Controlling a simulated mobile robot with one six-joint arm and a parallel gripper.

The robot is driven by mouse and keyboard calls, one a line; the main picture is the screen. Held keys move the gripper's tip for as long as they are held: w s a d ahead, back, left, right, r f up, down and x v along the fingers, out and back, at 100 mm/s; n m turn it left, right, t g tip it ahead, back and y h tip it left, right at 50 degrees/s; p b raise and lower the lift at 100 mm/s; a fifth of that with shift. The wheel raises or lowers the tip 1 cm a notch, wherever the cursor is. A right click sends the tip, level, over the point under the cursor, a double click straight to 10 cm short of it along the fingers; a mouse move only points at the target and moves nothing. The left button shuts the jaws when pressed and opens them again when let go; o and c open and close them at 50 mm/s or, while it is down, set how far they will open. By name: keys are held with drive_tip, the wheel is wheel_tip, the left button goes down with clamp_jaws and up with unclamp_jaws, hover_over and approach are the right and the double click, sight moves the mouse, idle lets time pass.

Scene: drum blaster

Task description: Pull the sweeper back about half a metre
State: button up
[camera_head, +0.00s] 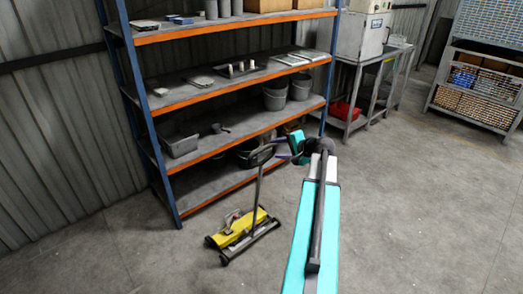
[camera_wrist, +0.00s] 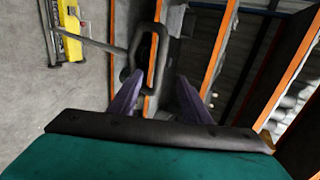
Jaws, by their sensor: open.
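The sweeper (camera_head: 240,232) stands on the concrete floor in front of the shelf in the head view, with a yellow body and a thin grey pole. Its black loop handle (camera_head: 262,154) is at the top of the pole. In the wrist view the handle (camera_wrist: 151,58) is just ahead of my fingertips, nearer the left finger, and the yellow body (camera_wrist: 70,30) is at upper left. My gripper (camera_head: 282,148) is open, its purple fingers (camera_wrist: 160,80) spread beside the handle. I cannot tell whether a finger touches it.
A blue and orange shelf (camera_head: 205,187) with bins and buckets stands close behind the sweeper and my gripper. A metal bench (camera_head: 345,124) stands to its right. A crate rack (camera_head: 465,111) is at the far right. Open floor (camera_head: 420,220) lies at the front and right.

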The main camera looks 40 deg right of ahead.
sight(265, 149)
drive_tip(key=shift+w, duration=0.1)
idle(0.3)
drive_tip(key=b+x, duration=0.2)
drive_tip(key=x, duration=0.8)
drive_tip(key=shift+w+d+f, duration=0.1)
drive_tip(key=shift+w+f, duration=0.1)
drive_tip(key=shift+w, duration=0.15)
clamp_jaws()
